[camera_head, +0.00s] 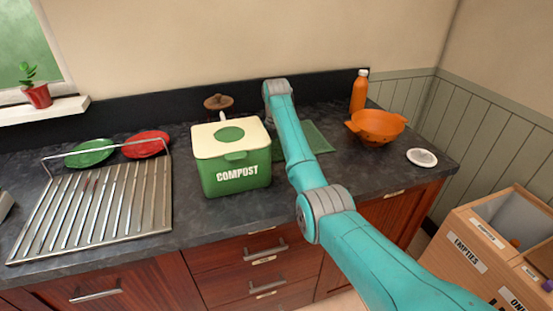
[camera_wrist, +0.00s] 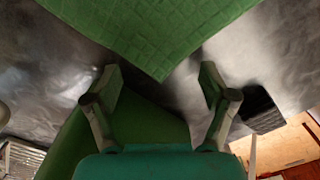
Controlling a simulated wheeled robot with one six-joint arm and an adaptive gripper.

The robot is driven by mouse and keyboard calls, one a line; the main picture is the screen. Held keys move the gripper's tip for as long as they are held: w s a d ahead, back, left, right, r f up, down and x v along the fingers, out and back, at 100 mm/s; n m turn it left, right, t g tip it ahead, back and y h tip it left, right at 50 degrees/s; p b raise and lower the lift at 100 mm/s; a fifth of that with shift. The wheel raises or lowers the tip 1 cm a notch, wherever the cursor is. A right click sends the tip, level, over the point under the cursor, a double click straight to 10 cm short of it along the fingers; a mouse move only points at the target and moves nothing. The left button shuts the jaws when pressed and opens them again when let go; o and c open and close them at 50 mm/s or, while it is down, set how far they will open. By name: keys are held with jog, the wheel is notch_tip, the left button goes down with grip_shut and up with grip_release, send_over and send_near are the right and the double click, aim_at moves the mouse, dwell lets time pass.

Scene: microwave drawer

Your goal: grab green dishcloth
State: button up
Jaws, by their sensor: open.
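The green dishcloth (camera_head: 318,138) lies flat on the dark counter, right of the compost bin and partly hidden behind my arm in the head view. In the wrist view the quilted dishcloth (camera_wrist: 160,30) fills the top middle, one corner pointing down between the fingertips. My gripper (camera_wrist: 158,78) is open and empty, its two fingers spread on either side of that corner. I cannot tell how high above the cloth they are. In the head view my gripper is hidden behind my arm and the bin.
The green compost bin (camera_head: 236,178) with a cream lid stands close to the left of my arm. An orange colander (camera_head: 376,127), an orange bottle (camera_head: 359,92) and a white round lid (camera_head: 422,157) stand to the right. A metal dish rack (camera_head: 100,205) is at the left.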

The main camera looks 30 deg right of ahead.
jog(key=shift+f, duration=0.1)
jog(key=shift+f, duration=0.65)
jog(key=c, duration=0.7)
jog(key=shift+o, duration=0.2)
jog(key=shift+a, duration=0.1)
